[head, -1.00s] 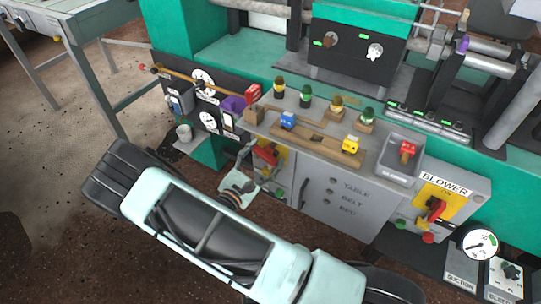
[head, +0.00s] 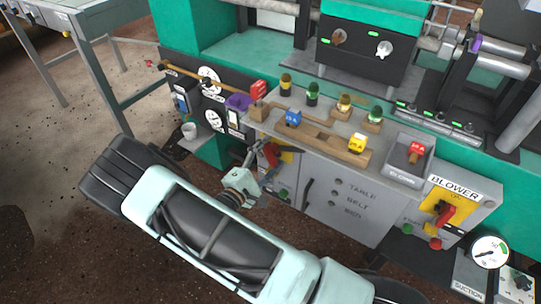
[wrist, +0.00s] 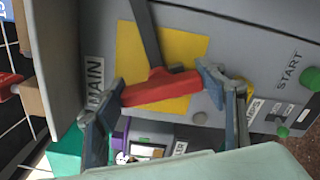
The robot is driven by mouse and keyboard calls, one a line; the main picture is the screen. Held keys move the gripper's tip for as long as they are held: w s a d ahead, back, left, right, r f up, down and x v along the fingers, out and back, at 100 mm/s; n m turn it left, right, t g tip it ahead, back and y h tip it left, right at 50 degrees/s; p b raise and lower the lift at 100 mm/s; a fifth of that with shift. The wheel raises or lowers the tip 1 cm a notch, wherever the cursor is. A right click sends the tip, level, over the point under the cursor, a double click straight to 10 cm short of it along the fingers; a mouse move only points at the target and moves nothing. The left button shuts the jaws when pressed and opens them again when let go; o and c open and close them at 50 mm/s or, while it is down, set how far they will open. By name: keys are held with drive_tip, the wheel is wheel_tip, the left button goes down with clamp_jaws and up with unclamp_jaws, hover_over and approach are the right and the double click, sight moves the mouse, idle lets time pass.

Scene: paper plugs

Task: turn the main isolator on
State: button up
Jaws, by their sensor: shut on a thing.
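The main isolator is a red handle (wrist: 160,88) on a yellow plate (wrist: 185,48), beside a MAIN label (wrist: 95,84) in the wrist view. My gripper (wrist: 164,82) has one finger at each end of the handle and is shut on it. In the wrist view the handle lies nearly level, tilted slightly up to the right. In the head view the red handle (head: 270,153) shows at the left end of the grey cabinet, partly covered by my gripper (head: 260,162).
The BLOWER switch (head: 446,213) is at the cabinet's right end. Several plugs, including a blue one (head: 293,118) and a yellow one (head: 357,143), stand on top.

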drive_tip(key=shift+m, duration=0.3)
idle(0.4)
drive_tip(key=o, duration=1.7)
drive_tip(key=v, duration=1.2)
drive_tip(key=shift+c, duration=0.4)
